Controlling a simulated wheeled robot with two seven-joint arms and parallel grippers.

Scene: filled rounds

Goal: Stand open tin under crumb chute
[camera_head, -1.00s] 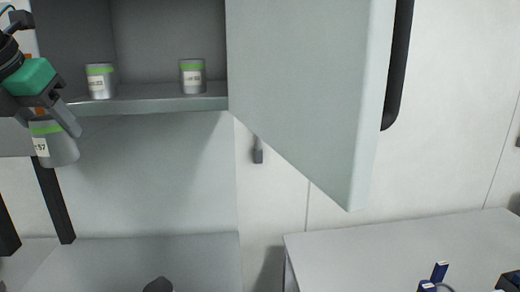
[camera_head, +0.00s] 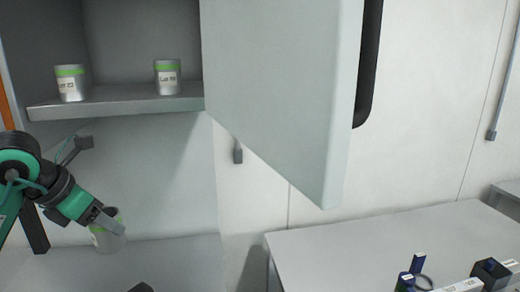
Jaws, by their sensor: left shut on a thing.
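My left gripper (camera_head: 112,220) is low at the left, shut on a grey tin (camera_head: 108,240) with a green band. The fingers hide part of the tin's upper side. I cannot tell whether this tin is open on top, or whether it touches the grey surface below. Two similar green-banded tins, a left one (camera_head: 70,84) and a right one (camera_head: 167,78), stand upright on the cabinet shelf. I cannot make out a crumb chute.
The shelf (camera_head: 120,104) is above my left gripper. A large pale cabinet door (camera_head: 275,100) hangs open at centre. A grey worktop (camera_head: 340,250) at right is mostly clear, with small blue and black items (camera_head: 407,280) at its front. A grey surface (camera_head: 185,255) lies low at left.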

